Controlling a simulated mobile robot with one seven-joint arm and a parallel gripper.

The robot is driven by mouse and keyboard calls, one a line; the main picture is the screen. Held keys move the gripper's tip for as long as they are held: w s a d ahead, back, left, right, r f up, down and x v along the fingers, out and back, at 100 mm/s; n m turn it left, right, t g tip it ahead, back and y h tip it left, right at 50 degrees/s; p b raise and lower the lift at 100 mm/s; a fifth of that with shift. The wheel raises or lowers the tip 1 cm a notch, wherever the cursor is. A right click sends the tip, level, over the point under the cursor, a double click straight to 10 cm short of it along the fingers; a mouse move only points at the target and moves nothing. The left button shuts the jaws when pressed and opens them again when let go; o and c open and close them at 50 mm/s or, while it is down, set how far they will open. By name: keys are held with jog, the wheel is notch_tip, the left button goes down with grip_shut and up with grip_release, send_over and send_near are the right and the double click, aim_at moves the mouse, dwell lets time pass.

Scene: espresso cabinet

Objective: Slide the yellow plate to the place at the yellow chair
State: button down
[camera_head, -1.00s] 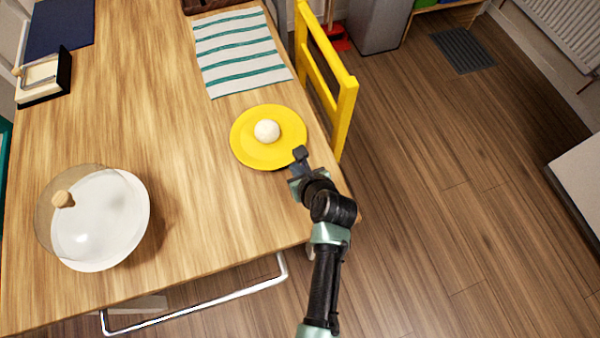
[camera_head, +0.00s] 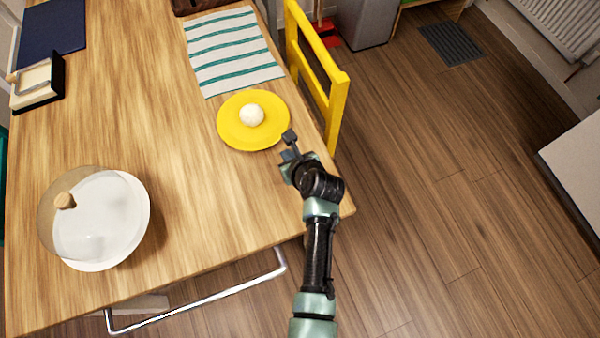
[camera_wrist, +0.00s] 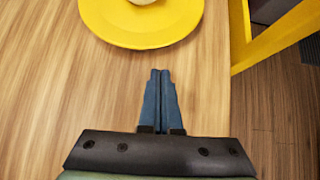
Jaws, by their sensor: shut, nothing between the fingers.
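The yellow plate (camera_head: 230,134) lies flat on the wooden table, with a white round ball-like thing (camera_head: 251,114) on it. Its far rim is at or very near the near edge of the striped mat (camera_head: 236,56). The yellow chair (camera_head: 336,108) stands at the table's right edge, beside mat and plate. My gripper (camera_head: 289,136) is shut and empty at the plate's near right rim, low over the table.
A white plate under a clear dome (camera_head: 101,220) stands at the near left. A holder (camera_head: 36,85) and a dark blue mat (camera_head: 52,29) lie at the far left. The middle of the table is clear. The right table edge is close to my gripper.

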jog(key=s+f+p+v, duration=0.1)
jog(key=p+v, duration=0.1)
jog(key=v, duration=0.9)
jog(key=w+r+n+t+h, duration=0.1)
jog(key=w+r+n+t, duration=0.3)
jog(key=r, duration=0.6)
jog(key=w+r+n+t+h, duration=0.1)
jog(key=w+r+n, duration=0.45)
jog(key=r, duration=0.45)
notch_tip(320, 180, up, 19)
jog(key=w+n+t, duration=0.2)
jog(key=n+t, duration=0.3)
jog(key=n, duration=0.3)
jog(key=s+a+r+n+t, duration=0.1)
jog(key=s+r+n+t, duration=0.2)
jog(key=r, duration=0.6)
jog(key=s+r+n+t+h, duration=0.1)
jog(key=s+r+n+t, duration=0.2)
jog(key=s+r+n, duration=0.3)
jog(key=s+a+r+n+t, duration=0.1)
jog(key=s+r+n+t, duration=0.2)
jog(key=r, duration=1.1)
jog(key=s+n, duration=0.2)
jog(key=s, duration=0.2)
jog(key=shift+a, duration=0.3)
jog(key=shift+r, duration=0.1)
